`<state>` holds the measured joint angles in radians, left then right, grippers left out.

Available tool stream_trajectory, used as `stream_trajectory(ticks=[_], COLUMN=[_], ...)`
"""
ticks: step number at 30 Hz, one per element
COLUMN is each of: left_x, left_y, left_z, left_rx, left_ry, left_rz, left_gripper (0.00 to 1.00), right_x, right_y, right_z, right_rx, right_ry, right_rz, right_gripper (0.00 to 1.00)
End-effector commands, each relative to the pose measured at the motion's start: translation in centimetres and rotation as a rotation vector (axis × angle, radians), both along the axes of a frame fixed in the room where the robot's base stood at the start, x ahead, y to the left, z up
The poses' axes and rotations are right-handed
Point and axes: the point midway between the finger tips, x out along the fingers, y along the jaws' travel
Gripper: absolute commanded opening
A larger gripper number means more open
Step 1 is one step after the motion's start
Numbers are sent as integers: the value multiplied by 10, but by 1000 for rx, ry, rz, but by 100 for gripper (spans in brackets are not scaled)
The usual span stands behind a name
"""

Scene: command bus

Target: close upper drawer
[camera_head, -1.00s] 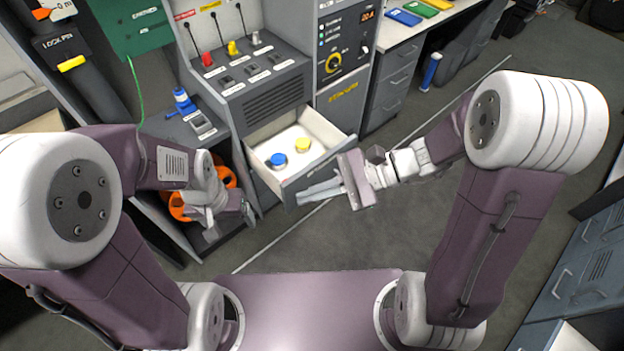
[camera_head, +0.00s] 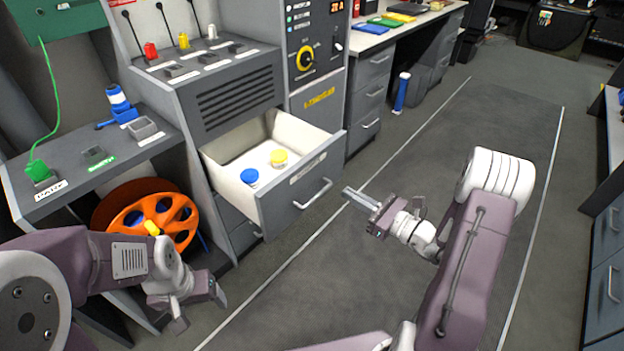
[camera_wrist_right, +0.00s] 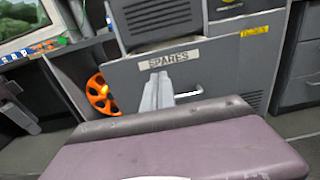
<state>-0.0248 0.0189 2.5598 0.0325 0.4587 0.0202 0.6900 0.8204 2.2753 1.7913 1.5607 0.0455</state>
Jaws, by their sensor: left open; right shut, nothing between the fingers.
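The upper drawer (camera_head: 300,190) of the grey console is pulled open in the head view. A blue-capped container (camera_head: 249,177) and a yellow-capped container (camera_head: 279,158) stand inside it. Its front (camera_wrist_right: 150,75), with a SPARES label and a bar handle, fills the middle of the right wrist view. My right gripper (camera_head: 347,192) is shut and empty, just right of the drawer front and pointing at it; whether it touches cannot be told. Its fingers (camera_wrist_right: 157,90) show before the drawer front in the wrist view. My left gripper (camera_head: 202,310) is open and empty, low at the left.
An orange reel (camera_head: 150,215) sits in the open bay left of the drawer. A desk with drawers (camera_head: 370,90) stands beyond. The floor (camera_head: 430,150) right of the console is clear.

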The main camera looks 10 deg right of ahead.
Motion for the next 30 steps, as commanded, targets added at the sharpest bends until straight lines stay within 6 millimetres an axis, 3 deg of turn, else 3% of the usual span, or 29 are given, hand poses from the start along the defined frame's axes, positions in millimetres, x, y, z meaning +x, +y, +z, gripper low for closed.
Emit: stream_trajectory(ticks=[18,30], left_x=[0,0], left_y=[0,0], left_z=[-38,-40], left_rx=[0,0], left_ry=[0,0], left_rz=[0,0], left_gripper=[76,76], right_x=[93,106], right_y=[75,84], right_z=[-2,0], right_rx=[-1,-1], right_ry=[-3,-1], right_rz=[6,2], right_gripper=[0,0])
